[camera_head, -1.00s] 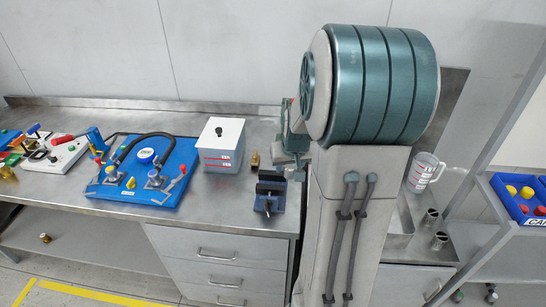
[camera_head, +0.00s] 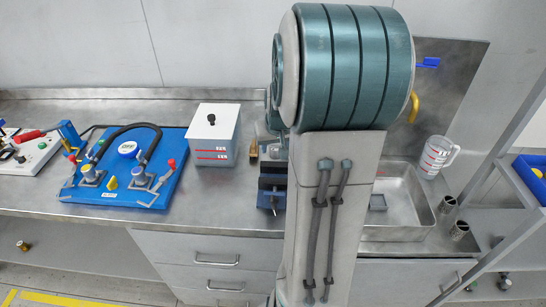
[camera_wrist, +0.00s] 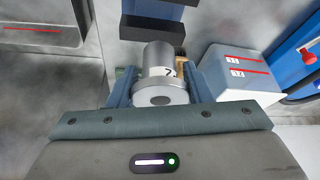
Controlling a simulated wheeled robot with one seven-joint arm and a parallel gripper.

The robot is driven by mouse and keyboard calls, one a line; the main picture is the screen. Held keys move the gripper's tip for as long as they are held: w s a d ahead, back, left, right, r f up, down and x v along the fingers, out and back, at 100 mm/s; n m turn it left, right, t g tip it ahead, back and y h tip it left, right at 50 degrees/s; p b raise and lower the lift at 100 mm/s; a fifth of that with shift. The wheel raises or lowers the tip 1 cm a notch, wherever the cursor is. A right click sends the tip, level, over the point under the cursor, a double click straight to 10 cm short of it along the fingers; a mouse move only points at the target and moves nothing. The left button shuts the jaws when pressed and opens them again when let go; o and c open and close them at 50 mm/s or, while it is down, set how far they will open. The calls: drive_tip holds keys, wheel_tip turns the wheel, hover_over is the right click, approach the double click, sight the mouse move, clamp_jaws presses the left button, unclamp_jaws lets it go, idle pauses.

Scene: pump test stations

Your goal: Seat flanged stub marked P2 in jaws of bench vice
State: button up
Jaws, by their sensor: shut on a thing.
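My gripper (camera_wrist: 157,88) is shut on a grey metal flanged stub (camera_wrist: 160,55), held between its two blue-grey fingers in the wrist view. A white label on the stub shows a mark like a 2 or 7; the rest is turned away. The dark bench vice (camera_head: 268,188) stands on the bench in the head view, its right side hidden by my arm. Dark bars like its jaws (camera_wrist: 152,28) show beyond the stub in the wrist view. The stub appears apart from them. The head view hides the stub behind my arm.
A grey box with red marks (camera_head: 215,150) stands left of the vice, with a small brass part (camera_head: 253,150) between. A blue pump board (camera_head: 125,190) lies further left. A steel sink (camera_head: 405,225) and a clear jug (camera_head: 436,155) are at the right.

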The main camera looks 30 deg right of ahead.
drive_tip(key=shift+d+f+b, duration=0.1)
drive_tip(key=shift+f+b, duration=0.7)
drive_tip(key=shift+f, duration=0.55)
drive_tip(key=shift+f, duration=0.1)
drive_tip(key=shift+f+b, duration=1.8)
drive_tip(key=shift+f, duration=0.55)
drive_tip(key=shift+s+r, duration=0.1)
drive_tip(key=shift+f+b, duration=0.3)
drive_tip(key=shift+b, duration=0.1)
drive_tip(key=shift+s+f, duration=0.1)
